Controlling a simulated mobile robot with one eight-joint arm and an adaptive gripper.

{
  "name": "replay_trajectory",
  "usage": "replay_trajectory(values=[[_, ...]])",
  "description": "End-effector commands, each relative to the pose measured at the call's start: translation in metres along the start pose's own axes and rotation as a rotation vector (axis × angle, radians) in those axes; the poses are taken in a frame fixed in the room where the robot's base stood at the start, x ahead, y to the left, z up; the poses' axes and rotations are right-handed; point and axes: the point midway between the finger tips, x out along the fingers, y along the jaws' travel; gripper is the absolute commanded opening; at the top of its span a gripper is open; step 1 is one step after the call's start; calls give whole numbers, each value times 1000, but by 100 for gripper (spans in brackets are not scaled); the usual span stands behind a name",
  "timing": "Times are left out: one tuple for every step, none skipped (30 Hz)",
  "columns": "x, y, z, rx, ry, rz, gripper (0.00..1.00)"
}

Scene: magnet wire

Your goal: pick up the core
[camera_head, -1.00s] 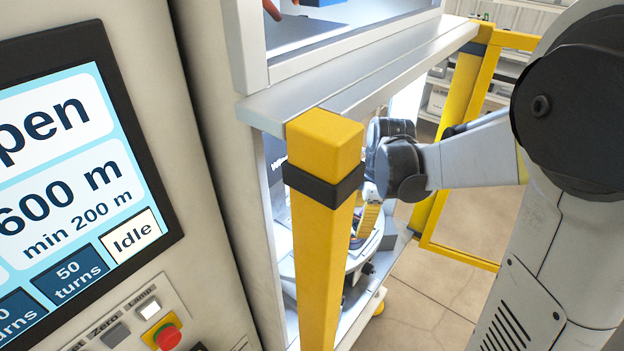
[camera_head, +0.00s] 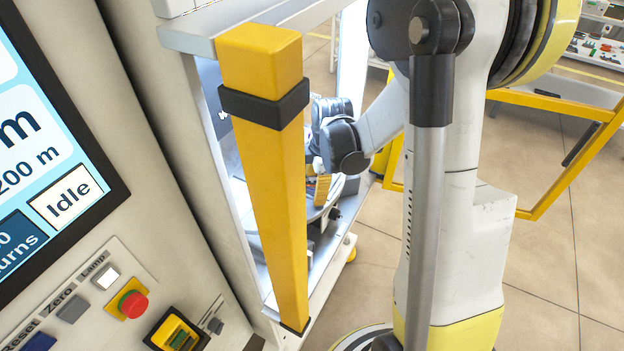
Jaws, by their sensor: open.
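I cannot make out the core in this view. My arm's wrist (camera_head: 342,147) reaches into the lit opening of the machine, behind the yellow post (camera_head: 268,170). The post and the wrist hide my gripper, so its fingers and anything between them do not show. Below the wrist, a small yellow-orange part (camera_head: 321,191) stands over a pale round plate (camera_head: 334,187) inside the opening. I cannot tell what this part is.
The yellow post stands close to my wrist, at the opening's front edge. A control panel with a screen reading "Idle" (camera_head: 66,198) and a red button (camera_head: 132,304) is at left. A yellow-framed gate (camera_head: 560,205) stands open at right over clear tiled floor (camera_head: 545,270).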

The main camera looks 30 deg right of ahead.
Motion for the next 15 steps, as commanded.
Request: replay_trajectory(values=[[0, -1, 0, 0, 0, -2, 64], [0, -1, 0, 0, 0, -2, 64], [0, -1, 0, 0, 0, -2, 64], [0, -1, 0, 0, 0, -2, 58], [0, -1, 0, 0, 0, -2, 49], [0, -1, 0, 0, 0, -3, 37], [0, -1, 0, 0, 0, -3, 28], [0, -2, 0, 0, 0, -4, 19], [0, -2, 0, 0, 0, -5, 6], [0, -2, 0, 0, 0, -5, 0], [0, -2, 0, 0, 0, -5, 0], [0, -2, 0, 0, 0, -6, 0], [0, -3, 0, 0, 0, -6, 0], [0, -3, 0, 0, 0, -6, 0], [0, -3, 0, 0, 0, -7, 0]])
